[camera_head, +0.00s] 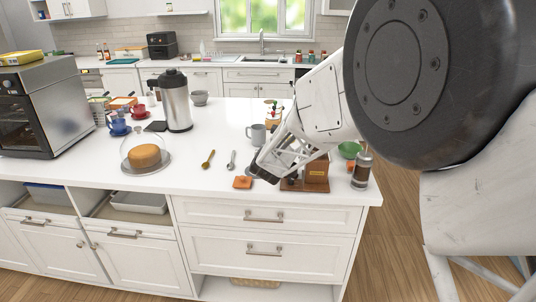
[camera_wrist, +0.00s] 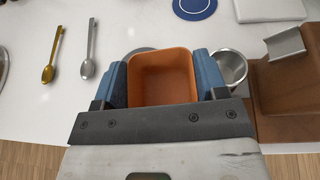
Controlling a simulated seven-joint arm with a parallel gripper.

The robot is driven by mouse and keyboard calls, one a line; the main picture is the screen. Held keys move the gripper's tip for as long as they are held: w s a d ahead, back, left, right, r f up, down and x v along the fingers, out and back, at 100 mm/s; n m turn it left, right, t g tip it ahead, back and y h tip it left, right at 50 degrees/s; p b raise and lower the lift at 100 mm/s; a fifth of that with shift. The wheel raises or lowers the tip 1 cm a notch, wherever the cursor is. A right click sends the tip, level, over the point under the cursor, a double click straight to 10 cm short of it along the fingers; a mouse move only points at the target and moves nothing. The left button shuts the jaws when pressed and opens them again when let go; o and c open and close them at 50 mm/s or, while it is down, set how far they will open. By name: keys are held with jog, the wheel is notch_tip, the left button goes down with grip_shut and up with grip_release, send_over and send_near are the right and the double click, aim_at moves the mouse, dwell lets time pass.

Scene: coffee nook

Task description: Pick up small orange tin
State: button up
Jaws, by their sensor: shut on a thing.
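The small orange tin (camera_wrist: 162,82) is square with rounded corners. In the wrist view it sits between my two blue finger pads, one at its left side and one at its right. My gripper (camera_wrist: 162,88) is shut on it. In the head view an orange shape (camera_head: 242,182), which looks like this tin, is low at the counter's front, beside the dark tips of my gripper (camera_head: 257,173). I cannot tell whether the tin touches the counter.
A gold spoon (camera_wrist: 53,55) and a silver spoon (camera_wrist: 89,50) lie left of the tin. A metal cup (camera_wrist: 231,68) and a brown wooden stand (camera_wrist: 285,90) are close on the right. A grey mug (camera_head: 256,134) stands behind. A domed cake (camera_head: 145,155) is farther left.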

jog(key=shift+s, duration=0.35)
dwell(0.6)
